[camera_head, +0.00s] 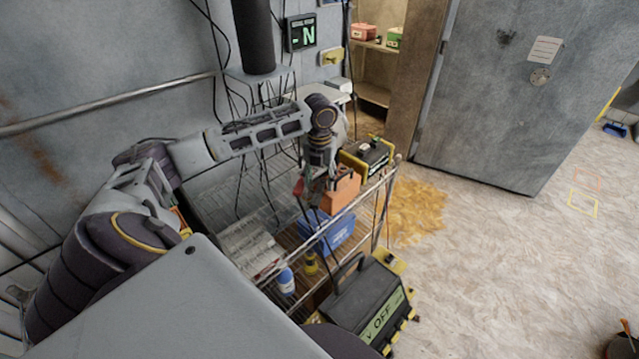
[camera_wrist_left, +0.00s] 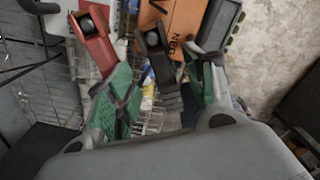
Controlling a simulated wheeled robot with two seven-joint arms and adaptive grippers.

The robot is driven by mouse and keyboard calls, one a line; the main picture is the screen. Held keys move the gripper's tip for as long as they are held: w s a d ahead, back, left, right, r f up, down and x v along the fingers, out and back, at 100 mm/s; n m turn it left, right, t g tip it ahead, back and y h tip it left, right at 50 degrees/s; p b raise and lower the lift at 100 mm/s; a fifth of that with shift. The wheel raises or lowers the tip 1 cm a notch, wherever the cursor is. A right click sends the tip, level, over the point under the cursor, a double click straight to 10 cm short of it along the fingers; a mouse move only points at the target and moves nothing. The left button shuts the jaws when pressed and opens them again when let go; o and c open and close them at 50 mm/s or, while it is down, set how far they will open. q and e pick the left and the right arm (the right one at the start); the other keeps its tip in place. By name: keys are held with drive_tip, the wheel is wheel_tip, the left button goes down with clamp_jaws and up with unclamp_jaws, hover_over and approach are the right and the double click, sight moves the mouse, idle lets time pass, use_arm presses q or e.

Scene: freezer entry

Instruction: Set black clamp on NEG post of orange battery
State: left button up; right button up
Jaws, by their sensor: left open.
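The orange battery (camera_head: 341,190) stands on the wire cart, and its NEG lettering shows in the left wrist view (camera_wrist_left: 188,18). The black clamp (camera_wrist_left: 158,58) lies over the battery's edge beside that lettering. I cannot tell whether its jaws grip the NEG post. The red clamp (camera_wrist_left: 95,45) is to the left, near the battery. My left gripper (camera_head: 317,182) is low over the battery's near left side. It is open, its green-padded fingers (camera_wrist_left: 162,92) apart on either side of the black clamp's handle. My right gripper is not in view.
A black-yellow box reading OFF (camera_head: 368,308) stands in front of the cart (camera_head: 225,205). A blue case (camera_head: 330,232) is below the orange battery, and a black-yellow box (camera_head: 367,157) is behind it. Dark cables hang around my arm. The floor at right is mostly clear.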

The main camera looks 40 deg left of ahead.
sight(319, 187)
use_arm(q)
wheel_tip(319, 187, up, 10)
drive_tip(key=shift+f, duration=0.2)
drive_tip(key=shift+s+f, duration=0.1)
drive_tip(key=shift+s, duration=0.05)
idle(1.2)
